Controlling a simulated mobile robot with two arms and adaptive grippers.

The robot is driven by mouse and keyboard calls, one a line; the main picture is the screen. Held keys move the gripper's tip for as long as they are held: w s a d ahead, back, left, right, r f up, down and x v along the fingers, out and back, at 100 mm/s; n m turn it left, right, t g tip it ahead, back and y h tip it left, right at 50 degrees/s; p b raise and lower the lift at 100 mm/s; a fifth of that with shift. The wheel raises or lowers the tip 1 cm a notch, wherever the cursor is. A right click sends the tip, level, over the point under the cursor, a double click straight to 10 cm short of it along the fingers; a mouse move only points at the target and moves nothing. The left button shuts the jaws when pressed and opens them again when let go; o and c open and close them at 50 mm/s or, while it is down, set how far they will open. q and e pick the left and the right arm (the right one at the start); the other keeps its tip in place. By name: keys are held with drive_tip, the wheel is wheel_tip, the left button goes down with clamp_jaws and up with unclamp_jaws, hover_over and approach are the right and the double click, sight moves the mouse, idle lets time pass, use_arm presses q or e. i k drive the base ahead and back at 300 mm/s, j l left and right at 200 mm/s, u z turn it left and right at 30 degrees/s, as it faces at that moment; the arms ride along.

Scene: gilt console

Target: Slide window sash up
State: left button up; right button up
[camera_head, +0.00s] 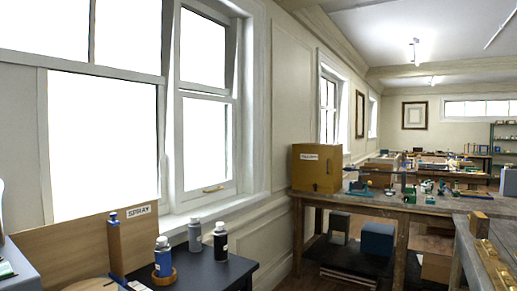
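The white window sash (200,197) is the lower pane frame of the window on the left wall. It sits low, with its bottom rail close above the sill (215,209). A small brass handle (213,189) is on its bottom rail. The upper sash (206,90) is above it, and the two meet at a horizontal rail around mid-window. Neither of my grippers can be made out in the head view.
A dark table with a blue spray can (163,262), a grey can (194,236) and a black can (220,243) stands below the window. A workbench with a wooden box (316,168) stands right of the window.

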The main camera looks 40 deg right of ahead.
sight(207, 130)
drive_tip(key=z, duration=1)
drive_tip(key=i+l+z, duration=0.25)
drive_tip(key=i+z, duration=0.2)
drive_tip(key=i, duration=0.35)
drive_tip(key=i+z, duration=0.45)
drive_tip(key=i, duration=0.35)
drive_tip(key=i+j+z, duration=0.4)
drive_tip(key=i, duration=0.4)
drive_tip(key=i+l+u, duration=0.1)
drive_tip(key=i, duration=0.45)
drive_tip(key=i+l, duration=0.2)
drive_tip(key=i, duration=0.35)
drive_tip(key=i+l+u, duration=0.15)
drive_tip(key=i, duration=0.4)
